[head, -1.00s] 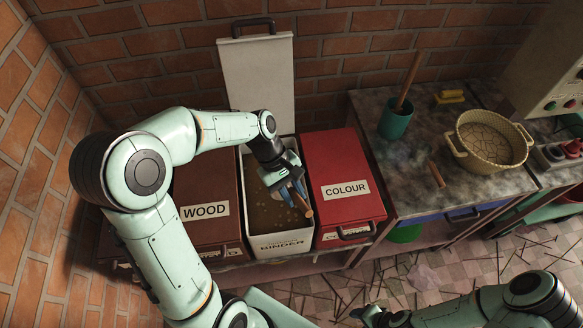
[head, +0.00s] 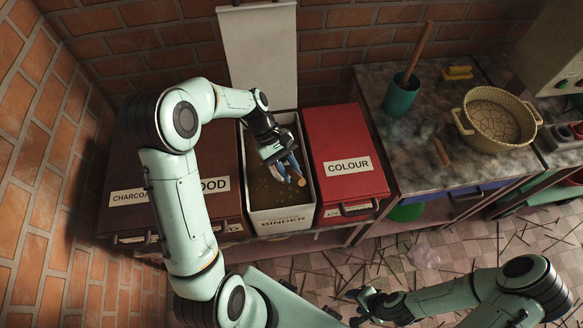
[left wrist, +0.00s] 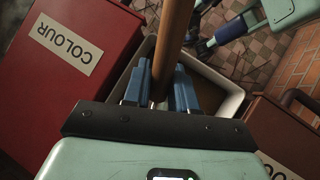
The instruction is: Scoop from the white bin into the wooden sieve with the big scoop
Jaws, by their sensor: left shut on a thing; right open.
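The white bin (head: 252,223), labelled BINDER, stands open between two closed bins and holds brown powder. My left gripper (head: 283,166) is over the bin's opening, shut on a wooden handle (head: 301,182), apparently that of the big scoop. In the left wrist view the handle (left wrist: 176,38) runs up between the blue fingers (left wrist: 160,88). The scoop's bowl is hidden, so I cannot tell whether it touches the powder or holds any. The wooden sieve (head: 493,146), round and beige with two side handles, sits on the counter at right. My right gripper (head: 362,304) is open and empty, low over the floor.
The red COLOUR bin (head: 347,135) stands right of the white bin, with dark red closed bins at left. A white lid (head: 258,60) stands upright behind.

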